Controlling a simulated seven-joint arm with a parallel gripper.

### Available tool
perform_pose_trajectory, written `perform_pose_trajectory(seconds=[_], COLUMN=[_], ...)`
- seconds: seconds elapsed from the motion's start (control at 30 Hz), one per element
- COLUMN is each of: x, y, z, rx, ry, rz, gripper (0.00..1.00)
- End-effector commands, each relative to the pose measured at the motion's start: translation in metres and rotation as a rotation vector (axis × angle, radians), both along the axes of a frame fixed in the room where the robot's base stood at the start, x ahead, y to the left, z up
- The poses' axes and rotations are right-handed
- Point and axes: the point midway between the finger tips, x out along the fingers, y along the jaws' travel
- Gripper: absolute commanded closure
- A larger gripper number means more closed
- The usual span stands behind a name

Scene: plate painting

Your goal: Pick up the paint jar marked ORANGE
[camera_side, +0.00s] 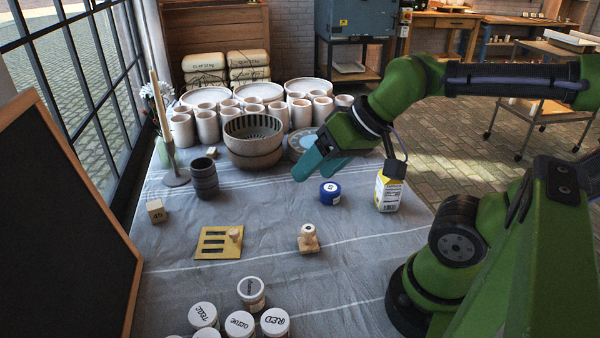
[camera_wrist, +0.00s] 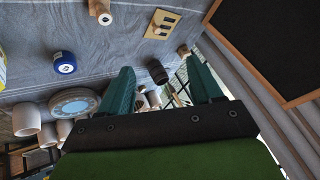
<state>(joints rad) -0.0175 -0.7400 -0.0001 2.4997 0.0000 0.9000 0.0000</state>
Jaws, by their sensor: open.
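Several white-lidded paint jars stand together at the bottom of the side view. One lid reads RED (camera_side: 274,321) and one looks like TEAL (camera_side: 203,314). The middle jar (camera_side: 240,323) has a short word I cannot read surely, and the label on the rear jar (camera_side: 251,288) is too small to read. I cannot tell which one is marked ORANGE. My gripper (camera_side: 312,165) is above the far part of the cloth, well away from these jars. In the wrist view, its teal fingers (camera_wrist: 161,82) are spread apart with nothing held between them.
A blue jar (camera_side: 330,193) stands below and right of my gripper, near a yellow-and-white bottle (camera_side: 388,190). A ribbed bowl (camera_side: 253,142) stands behind-left. A yellow stencil (camera_side: 217,247) and wooden stamp (camera_side: 308,240) lie mid-cloth. A blackboard (camera_side: 60,225) stands left.

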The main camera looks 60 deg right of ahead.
Motion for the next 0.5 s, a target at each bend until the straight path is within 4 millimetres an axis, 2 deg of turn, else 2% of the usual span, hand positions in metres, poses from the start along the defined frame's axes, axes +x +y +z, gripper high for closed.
perform_pose_trajectory(seconds=[0.17,0.4,0.5], x=[0.014,0.039,0.046], y=[0.031,0.098,0.121], z=[-0.018,-0.046,-0.057], rx=[-0.031,-0.170,-0.233], ry=[0.125,0.380,0.463], rz=[0.134,0.369,0.426], gripper=[0.36,0.36,0.36])
